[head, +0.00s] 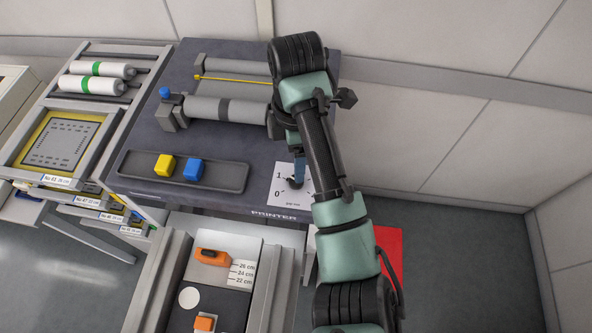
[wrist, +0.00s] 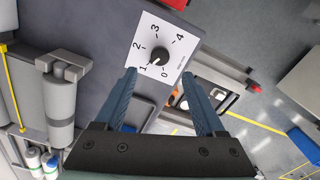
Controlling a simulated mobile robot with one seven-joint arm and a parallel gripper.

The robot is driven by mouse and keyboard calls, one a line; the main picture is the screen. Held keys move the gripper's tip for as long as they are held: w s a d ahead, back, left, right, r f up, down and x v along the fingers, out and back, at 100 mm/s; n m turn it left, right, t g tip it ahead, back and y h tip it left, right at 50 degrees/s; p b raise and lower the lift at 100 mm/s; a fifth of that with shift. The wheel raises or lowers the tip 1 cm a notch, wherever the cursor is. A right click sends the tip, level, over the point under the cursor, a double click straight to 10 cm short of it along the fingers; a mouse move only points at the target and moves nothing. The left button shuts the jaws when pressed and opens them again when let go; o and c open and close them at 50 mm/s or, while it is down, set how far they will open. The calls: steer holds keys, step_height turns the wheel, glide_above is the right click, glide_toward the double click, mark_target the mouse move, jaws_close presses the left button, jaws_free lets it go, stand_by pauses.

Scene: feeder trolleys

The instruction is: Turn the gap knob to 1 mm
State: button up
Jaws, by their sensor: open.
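The gap knob (wrist: 158,58) is a round black knob on a white dial card (wrist: 178,36) marked 0 to 4. In the wrist view its white mark is on the lower-left side, near the 1; I cannot tell whether it lines up exactly. In the head view the card (head: 281,198) lies at the printer's front right corner, with the knob (head: 296,183) partly hidden by my arm. My gripper (wrist: 160,73) is open, its two blue fingers spread left and right of the knob in the wrist view. I see no contact with it. In the head view my gripper (head: 299,172) is over the card.
The dark printer top (head: 240,145) carries grey rollers (head: 228,110) and a tray (head: 228,180) with a yellow block (head: 164,166) and a blue block (head: 194,169). A trolley with white rolls (head: 95,77) stands left. A slide with orange parts (head: 212,256) is in front.

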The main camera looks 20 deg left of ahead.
step_height(320, 180, up, 6)
steer(key=p, duration=0.2)
steer(key=shift+f+p, duration=0.25)
steer(key=shift+p, duration=0.15)
